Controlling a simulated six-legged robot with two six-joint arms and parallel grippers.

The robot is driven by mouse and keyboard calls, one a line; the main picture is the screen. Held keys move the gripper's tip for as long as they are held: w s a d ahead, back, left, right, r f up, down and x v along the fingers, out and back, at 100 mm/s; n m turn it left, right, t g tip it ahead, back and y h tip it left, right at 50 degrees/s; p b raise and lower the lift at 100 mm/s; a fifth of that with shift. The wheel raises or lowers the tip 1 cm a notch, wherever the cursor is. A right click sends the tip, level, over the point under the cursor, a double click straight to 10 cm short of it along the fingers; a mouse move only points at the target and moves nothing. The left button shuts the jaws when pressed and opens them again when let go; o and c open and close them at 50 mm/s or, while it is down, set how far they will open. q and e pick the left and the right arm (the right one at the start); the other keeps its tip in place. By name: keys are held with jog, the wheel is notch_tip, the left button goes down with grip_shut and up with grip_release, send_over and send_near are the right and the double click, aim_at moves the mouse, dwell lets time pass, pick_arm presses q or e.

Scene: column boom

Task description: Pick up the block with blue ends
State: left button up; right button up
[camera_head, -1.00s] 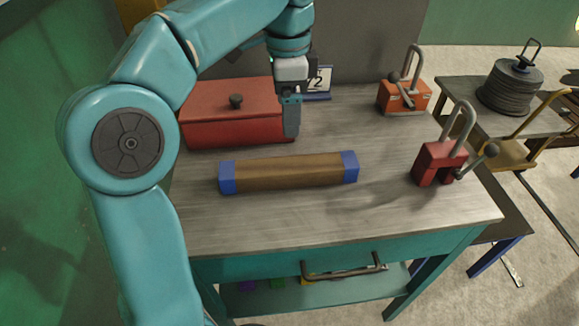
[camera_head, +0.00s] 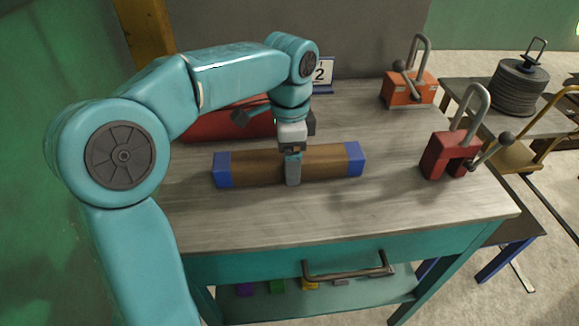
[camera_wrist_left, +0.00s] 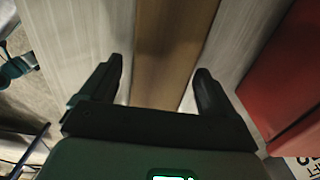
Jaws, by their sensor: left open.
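The block with blue ends (camera_head: 250,169) is a long brown bar lying flat on the workbench top, with a blue band at each end. My left gripper (camera_head: 292,178) is lowered over the middle of the block, with a finger in front of its near long side. In the left wrist view the brown middle of the block (camera_wrist_left: 166,50) runs between the two dark fingers of my left gripper (camera_wrist_left: 160,85). The fingers are open, with a gap on both sides of the block. The far finger is hidden in the head view. My right gripper is not in view.
A red box (camera_head: 200,124) stands behind the block at the left, partly hidden by my arm. A red clamp-like device (camera_head: 447,155) and an orange one (camera_head: 402,92) stand at the right. The front of the workbench top (camera_head: 330,218) is clear.

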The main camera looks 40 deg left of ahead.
pick_arm(q)
jog(key=shift+s, duration=0.1)
jog(key=c, duration=1.4)
jog(key=shift+r, duration=0.1)
